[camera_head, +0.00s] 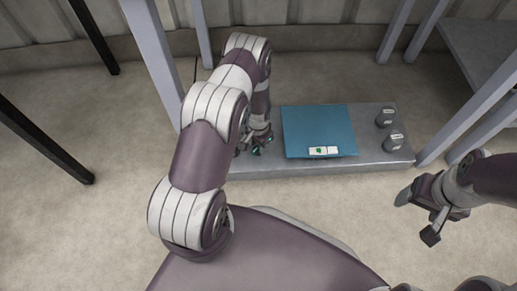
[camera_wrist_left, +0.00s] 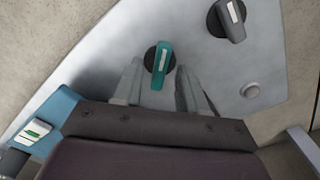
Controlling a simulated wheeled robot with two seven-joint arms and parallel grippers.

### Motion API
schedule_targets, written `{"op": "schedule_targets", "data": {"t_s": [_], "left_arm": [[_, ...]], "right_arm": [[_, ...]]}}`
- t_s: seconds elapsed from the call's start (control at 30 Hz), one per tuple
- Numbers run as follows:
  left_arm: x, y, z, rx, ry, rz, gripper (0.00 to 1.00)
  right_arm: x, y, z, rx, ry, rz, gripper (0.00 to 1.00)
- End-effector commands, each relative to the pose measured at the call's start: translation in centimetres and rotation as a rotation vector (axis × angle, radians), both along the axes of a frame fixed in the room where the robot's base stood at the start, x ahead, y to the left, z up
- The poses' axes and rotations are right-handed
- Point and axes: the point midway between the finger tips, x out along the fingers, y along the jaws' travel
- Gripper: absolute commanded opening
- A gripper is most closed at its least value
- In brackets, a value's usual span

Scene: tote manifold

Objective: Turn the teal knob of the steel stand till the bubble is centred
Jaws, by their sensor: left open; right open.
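The steel stand (camera_head: 372,163) is a low grey slab on the floor; its surface also fills much of the left wrist view (camera_wrist_left: 95,60). The teal knob (camera_wrist_left: 159,57) has a white pointer mark, standing slightly tilted. My left gripper (camera_wrist_left: 160,82) is open, its fingers reaching to either side of the teal knob; contact cannot be told. In the head view my left gripper (camera_head: 256,143) is at the stand's left end, mostly covering the knob. A white level (camera_head: 323,151) with a green window sits on the blue plate (camera_head: 318,122); its bubble is too small to judge. My right gripper (camera_head: 418,218) is open and empty.
A dark grey knob (camera_wrist_left: 228,20) and a small round button (camera_wrist_left: 250,90) are near the teal knob. Two dark grey knobs (camera_head: 385,116) (camera_head: 394,140) stand at the slab's right end. Grey frame legs (camera_head: 463,118) rise nearby. The floor in front is partly clear.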

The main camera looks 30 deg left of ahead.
Motion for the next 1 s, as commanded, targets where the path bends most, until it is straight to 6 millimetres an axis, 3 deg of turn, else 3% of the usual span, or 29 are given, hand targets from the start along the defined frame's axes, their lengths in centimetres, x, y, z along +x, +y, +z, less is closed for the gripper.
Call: {"op": "schedule_targets", "data": {"t_s": [0.07,0.33,0.37,0.47,0.5,1.0], "left_arm": [[0.1,0.0,-0.8,0.001,-0.001,0.000,0.41],[0.1,0.0,-0.8,0.000,-0.001,0.000,0.41],[0.1,0.0,-0.8,0.000,-0.001,0.000,0.38],[0.0,0.0,-0.8,0.000,-0.001,0.000,0.06],[0.0,0.0,-0.8,0.000,-0.001,0.000,0.00],[0.0,0.0,-0.6,0.000,0.000,0.118,0.00]], "right_arm": [[0.0,0.0,-0.6,0.000,0.000,0.000,0.72],[0.0,0.0,-0.5,0.000,-0.001,0.000,0.72],[0.0,0.0,-0.5,0.000,-0.001,0.000,0.72],[0.0,0.0,-0.5,0.000,-0.001,0.000,0.72],[0.0,0.0,-0.5,0.000,-0.001,0.000,0.72],[0.0,0.0,0.4,0.000,0.000,0.000,0.72]]}}
